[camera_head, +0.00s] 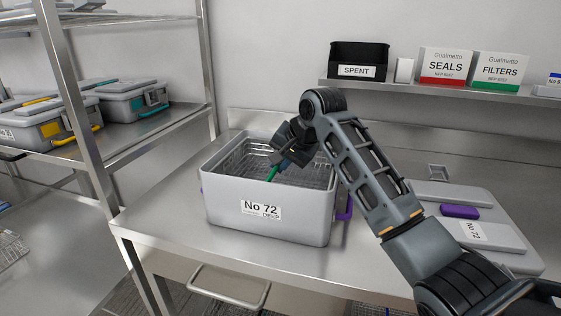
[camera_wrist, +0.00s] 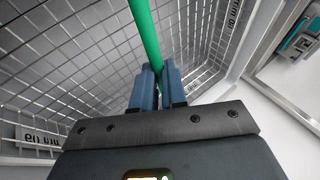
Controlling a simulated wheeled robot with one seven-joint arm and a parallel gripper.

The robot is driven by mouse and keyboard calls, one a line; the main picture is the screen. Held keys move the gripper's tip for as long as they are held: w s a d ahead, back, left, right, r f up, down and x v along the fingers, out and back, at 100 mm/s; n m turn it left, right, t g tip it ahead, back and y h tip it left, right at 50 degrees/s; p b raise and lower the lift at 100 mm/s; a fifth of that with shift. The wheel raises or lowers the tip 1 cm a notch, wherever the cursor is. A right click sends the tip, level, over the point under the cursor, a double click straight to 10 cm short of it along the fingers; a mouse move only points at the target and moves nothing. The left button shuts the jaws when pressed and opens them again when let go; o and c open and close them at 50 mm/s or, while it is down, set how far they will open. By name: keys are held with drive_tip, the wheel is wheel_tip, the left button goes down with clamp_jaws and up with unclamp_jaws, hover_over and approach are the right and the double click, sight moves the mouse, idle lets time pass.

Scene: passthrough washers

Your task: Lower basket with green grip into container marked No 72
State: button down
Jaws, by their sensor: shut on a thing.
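The grey container marked No 72 (camera_head: 262,213) stands open on the steel table. A wire basket (camera_head: 248,160) shows inside its rim, and its mesh fills much of the wrist view (camera_wrist: 60,50). How deep the basket sits is hard to tell. The basket's green grip (camera_head: 273,172) shows between my arm and the mesh. My gripper (camera_wrist: 158,75) is shut on the green grip (camera_wrist: 143,30), with the blue fingers on either side of it. In the head view my wrist hangs over the container and hides part of the basket.
A lid marked No 72 (camera_head: 475,233) with a purple piece (camera_head: 459,211) lies on the table to the right. A shelf rack (camera_head: 80,130) with closed containers stands at left. A wall shelf (camera_head: 430,88) holds a black SPENT bin (camera_head: 357,62) and boxes.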

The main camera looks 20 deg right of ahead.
sight(278, 178)
drive_tip(key=shift+f+b, duration=0.4)
drive_tip(key=shift+f, duration=1.45)
idle(1.1)
drive_tip(key=c, duration=0.6)
unclamp_jaws()
drive_tip(key=shift+f, duration=0.15)
drive_tip(key=shift+r+p, duration=3.6)
